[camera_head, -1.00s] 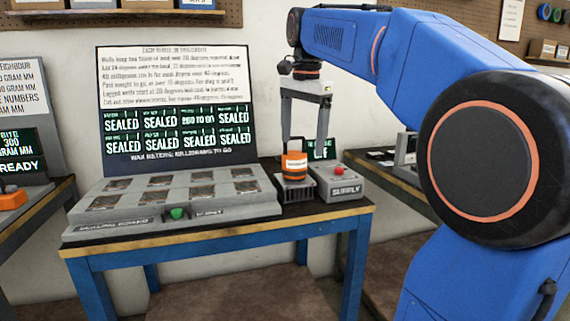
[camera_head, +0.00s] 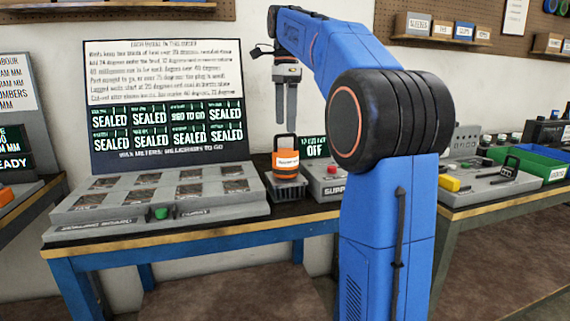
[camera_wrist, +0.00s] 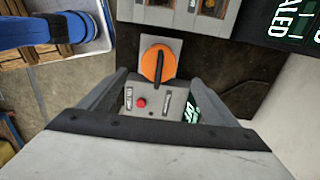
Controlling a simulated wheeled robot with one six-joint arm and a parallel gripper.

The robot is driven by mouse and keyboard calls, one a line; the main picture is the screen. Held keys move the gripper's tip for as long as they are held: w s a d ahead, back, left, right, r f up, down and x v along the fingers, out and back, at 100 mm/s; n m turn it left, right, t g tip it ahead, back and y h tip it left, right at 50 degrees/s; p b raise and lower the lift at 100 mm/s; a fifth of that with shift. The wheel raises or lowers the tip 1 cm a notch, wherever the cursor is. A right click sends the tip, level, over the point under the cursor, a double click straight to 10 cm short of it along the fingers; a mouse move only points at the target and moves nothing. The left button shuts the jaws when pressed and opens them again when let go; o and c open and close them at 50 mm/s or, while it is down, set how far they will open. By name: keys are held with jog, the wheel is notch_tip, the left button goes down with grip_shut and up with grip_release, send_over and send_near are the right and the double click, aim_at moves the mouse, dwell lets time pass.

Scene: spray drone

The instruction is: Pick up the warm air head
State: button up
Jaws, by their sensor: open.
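The warm air head is an orange cylinder (camera_head: 286,161) with a pale label and a black loop handle, upright on a grey ribbed stand. My gripper (camera_head: 286,122) is above it, fingers pointing down, with a gap between fingertips and handle. In the wrist view the orange head (camera_wrist: 168,66) shows from above with its dark handle across it. It lies ahead of my open, empty gripper (camera_wrist: 158,78), near the space between the two fingers.
A grey supply box (camera_head: 325,181) with a red button stands just right of the head. A sloped panel (camera_head: 100,206) with several square cells and a green button is at left, before a display board (camera_head: 165,75). Another bench (camera_head: 480,200) stands at right.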

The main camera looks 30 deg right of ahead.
aim_at(286, 151)
notch_tip(286, 151, down, 12)
jog(key=shift+s+f, duration=0.15)
jog(key=shift+f, duration=0.05)
jog(key=c, duration=1.6)
jog(key=shift+o, duration=0.2)
jog(key=shift+r, duration=0.2)
